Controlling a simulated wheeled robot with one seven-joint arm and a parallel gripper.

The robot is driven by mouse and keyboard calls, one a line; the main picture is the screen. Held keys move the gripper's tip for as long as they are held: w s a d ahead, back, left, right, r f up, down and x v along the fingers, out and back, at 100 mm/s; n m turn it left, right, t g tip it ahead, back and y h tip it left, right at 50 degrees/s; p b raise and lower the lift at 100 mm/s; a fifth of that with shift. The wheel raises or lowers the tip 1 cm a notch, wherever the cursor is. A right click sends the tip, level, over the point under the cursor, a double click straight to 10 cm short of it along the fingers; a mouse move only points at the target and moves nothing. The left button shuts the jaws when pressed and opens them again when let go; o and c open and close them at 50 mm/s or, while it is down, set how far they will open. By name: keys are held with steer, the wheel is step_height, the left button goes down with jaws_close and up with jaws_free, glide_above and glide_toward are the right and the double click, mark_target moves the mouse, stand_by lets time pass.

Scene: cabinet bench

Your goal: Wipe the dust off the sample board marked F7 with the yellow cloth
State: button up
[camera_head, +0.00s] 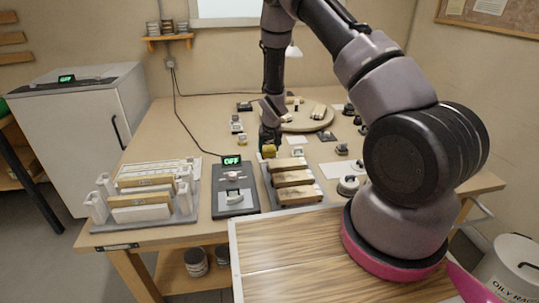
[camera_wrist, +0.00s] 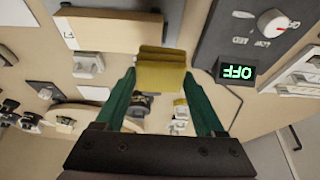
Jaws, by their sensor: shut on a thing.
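My gripper (camera_head: 269,140) is shut on a folded yellow cloth (camera_wrist: 160,68), held between its green fingers in the wrist view. In the head view the cloth (camera_head: 268,152) shows at the far end of a dark rack holding three wooden boards (camera_head: 294,178), with dark patches on them. One wooden board (camera_wrist: 110,30) shows beside the cloth in the wrist view. Whether the cloth touches it I cannot tell. The mark F7 is not readable on any board, and the dust is too small to make out.
A dark device (camera_head: 235,195) with a green OFF display stands left of the rack. Further left is a grey rack (camera_head: 143,212) of pale blocks. A round wooden board (camera_head: 306,124) and several small items lie behind. A striped wooden surface (camera_head: 290,255) is in front.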

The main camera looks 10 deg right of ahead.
steer(key=shift+r, duration=1.7)
